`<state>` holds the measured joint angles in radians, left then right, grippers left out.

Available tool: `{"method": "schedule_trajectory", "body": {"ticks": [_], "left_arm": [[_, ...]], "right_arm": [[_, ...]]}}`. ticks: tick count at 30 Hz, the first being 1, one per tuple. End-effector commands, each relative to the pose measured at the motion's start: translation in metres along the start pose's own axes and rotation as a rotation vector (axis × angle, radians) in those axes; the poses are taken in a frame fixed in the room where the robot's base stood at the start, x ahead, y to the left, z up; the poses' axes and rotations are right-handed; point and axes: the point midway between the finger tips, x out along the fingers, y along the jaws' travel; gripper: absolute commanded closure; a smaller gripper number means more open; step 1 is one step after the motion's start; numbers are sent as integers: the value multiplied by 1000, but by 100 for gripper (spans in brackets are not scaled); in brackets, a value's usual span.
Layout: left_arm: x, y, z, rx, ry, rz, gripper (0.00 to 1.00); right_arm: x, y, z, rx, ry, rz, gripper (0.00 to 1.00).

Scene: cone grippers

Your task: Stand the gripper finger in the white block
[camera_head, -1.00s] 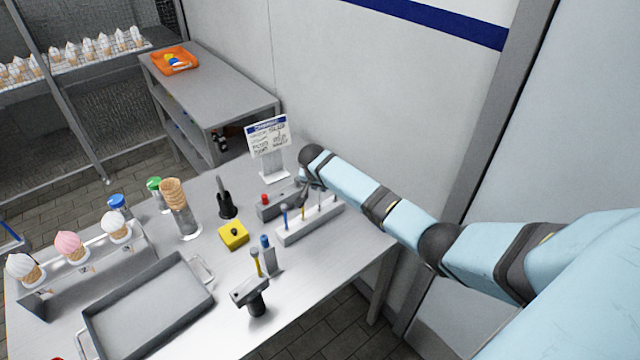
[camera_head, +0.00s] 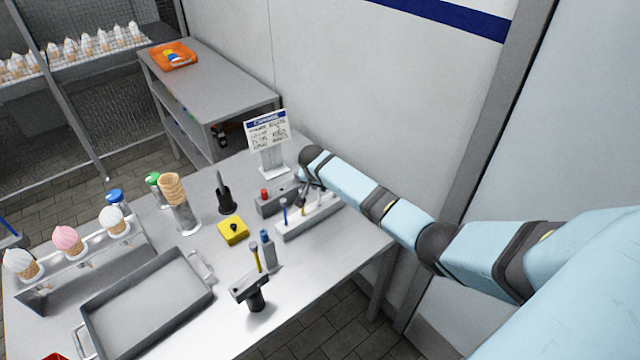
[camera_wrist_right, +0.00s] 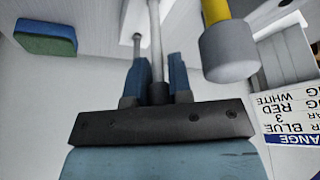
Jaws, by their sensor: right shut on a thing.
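The white block (camera_head: 296,229) is a long pale bar on the steel table with upright pieces in it, one of them blue (camera_head: 284,211). My right gripper (camera_head: 304,188) is over the block near its back side. In the right wrist view its two blue fingertips (camera_wrist_right: 157,82) are shut on a slim pale grey rod, the gripper finger (camera_wrist_right: 155,45). Whether the rod's far end is in the block is hidden. A yellow piece with a grey round end (camera_wrist_right: 228,50) is close beside it in that view. My left gripper is not in view.
A grey block with a red button (camera_head: 265,196) stands just behind the white block. A sign (camera_head: 267,131), a yellow box (camera_head: 233,230), a black-handled tool fixture (camera_head: 256,295), a grey tray (camera_head: 150,305) and a cone holder (camera_head: 80,270) share the table.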

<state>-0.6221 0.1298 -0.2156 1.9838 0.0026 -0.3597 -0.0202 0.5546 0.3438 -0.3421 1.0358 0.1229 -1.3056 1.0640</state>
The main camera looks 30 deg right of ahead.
Motion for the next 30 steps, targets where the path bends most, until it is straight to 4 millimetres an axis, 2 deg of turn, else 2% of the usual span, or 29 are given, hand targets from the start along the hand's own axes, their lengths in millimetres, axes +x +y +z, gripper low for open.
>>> {"method": "schedule_trajectory", "body": {"ticks": [1,2,3,5,6,13,17,20,30], "left_arm": [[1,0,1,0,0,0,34],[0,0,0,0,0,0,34],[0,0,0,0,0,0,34],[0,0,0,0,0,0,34],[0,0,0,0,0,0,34],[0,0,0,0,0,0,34],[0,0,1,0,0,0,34],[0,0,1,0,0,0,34],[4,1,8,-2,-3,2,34]], "right_arm": [[2,0,1,0,0,0,100],[1,0,0,0,0,0,76],[1,0,0,0,0,0,67],[1,0,0,0,0,0,53],[1,0,0,0,0,0,51],[0,0,0,0,0,0,51],[-7,0,0,0,0,-1,51],[-22,-1,0,0,1,-3,51],[-98,-1,1,0,2,-4,51]]}}
